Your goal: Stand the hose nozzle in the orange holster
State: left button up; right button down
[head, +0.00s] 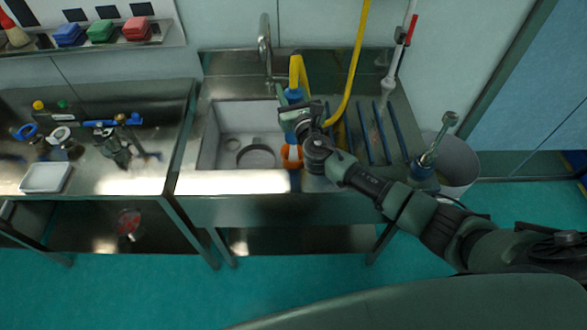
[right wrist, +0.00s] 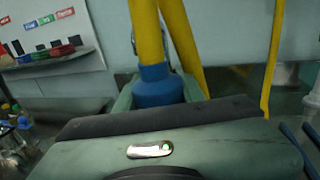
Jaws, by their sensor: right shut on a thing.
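The hose nozzle (head: 294,95) is blue, with the yellow hose (head: 299,70) rising from its top end. The orange holster (head: 292,157) is at the sink's front right edge, just below the gripper and nozzle in the head view. My gripper and arm partly cover this area, so I cannot tell whether the nozzle touches the holster. My left gripper is not in view.
The sink basin (head: 209,157) is left of the holster, with a steel tap (head: 265,45) behind it. A ribbed drainboard (head: 398,130) lies to the right, and a pale bin (head: 462,165) stands beyond it. Valves and a white tray (head: 46,178) are on the left bench.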

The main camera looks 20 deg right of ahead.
notch_tip(320, 180, down, 9)
jog(key=b, duration=0.8)
jog(key=shift+r, duration=0.1)
jog(key=shift+f+b, duration=0.8)
jog(key=shift+f, duration=0.2)
jog(key=shift+f+b, duration=1.75)
jog(key=shift+f, duration=0.2)
dwell(1.2)
jog(key=c, duration=0.8)
grip_release()
jog(key=shift+s+f, duration=0.1)
jog(key=shift+s, duration=0.05)
